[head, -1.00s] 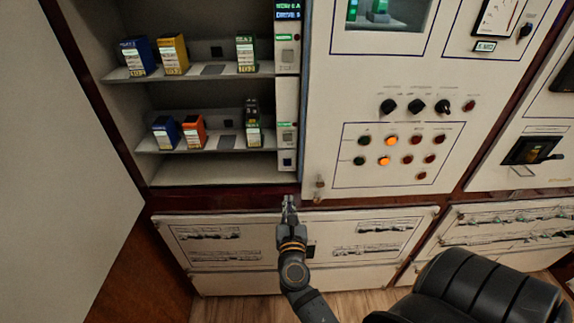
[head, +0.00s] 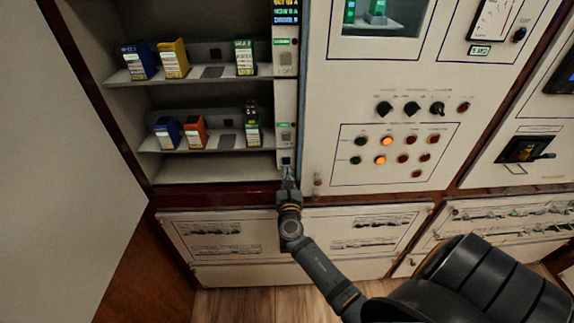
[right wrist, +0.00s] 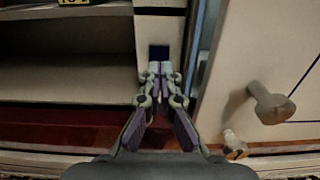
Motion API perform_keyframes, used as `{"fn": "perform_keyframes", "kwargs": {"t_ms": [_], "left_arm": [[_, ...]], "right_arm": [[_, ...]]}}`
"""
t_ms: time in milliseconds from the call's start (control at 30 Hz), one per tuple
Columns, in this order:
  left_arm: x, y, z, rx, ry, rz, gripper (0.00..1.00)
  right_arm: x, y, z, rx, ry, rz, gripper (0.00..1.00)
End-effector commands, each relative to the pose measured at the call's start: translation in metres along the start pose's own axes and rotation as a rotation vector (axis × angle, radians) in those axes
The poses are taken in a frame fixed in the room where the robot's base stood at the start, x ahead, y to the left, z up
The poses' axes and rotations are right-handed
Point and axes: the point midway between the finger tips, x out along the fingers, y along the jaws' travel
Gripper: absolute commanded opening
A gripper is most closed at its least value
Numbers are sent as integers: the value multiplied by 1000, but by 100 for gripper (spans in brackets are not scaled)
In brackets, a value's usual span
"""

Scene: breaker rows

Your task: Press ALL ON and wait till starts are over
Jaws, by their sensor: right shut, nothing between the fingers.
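A pale vertical control strip (head: 286,95) runs beside the breaker shelves. It has small green labels, square buttons and a small dark display (head: 286,12) with lit text lines at its top. I cannot read which button is ALL ON. My right gripper (head: 288,172) is shut and empty, pointing up just below the lowest dark square button (head: 286,161). In the right wrist view its fingertips (right wrist: 160,68) overlap the lower edge of that dark blue square (right wrist: 159,51). I cannot tell whether they touch it. My left gripper is not in view.
Two shelves left of the strip hold blue (head: 138,60), yellow (head: 173,58), orange (head: 194,133) and green (head: 245,58) breaker blocks. To the right, a panel has knobs (head: 411,109) and lamps, two lit orange (head: 387,142).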

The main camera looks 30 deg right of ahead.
Motion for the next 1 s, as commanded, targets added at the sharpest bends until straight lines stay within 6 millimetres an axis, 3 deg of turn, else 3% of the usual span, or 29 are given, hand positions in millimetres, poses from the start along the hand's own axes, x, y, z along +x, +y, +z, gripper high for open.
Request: {"fn": "perform_keyframes", "kwargs": {"t_ms": [233,667,833,1000], "left_arm": [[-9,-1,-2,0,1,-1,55],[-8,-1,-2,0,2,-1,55],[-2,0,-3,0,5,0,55],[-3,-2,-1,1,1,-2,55]], "right_arm": [[30,0,1,-1,0,0,0],[34,0,-1,0,0,1,0],[51,0,-2,0,-1,0,0],[52,0,1,0,-3,0,0]]}}
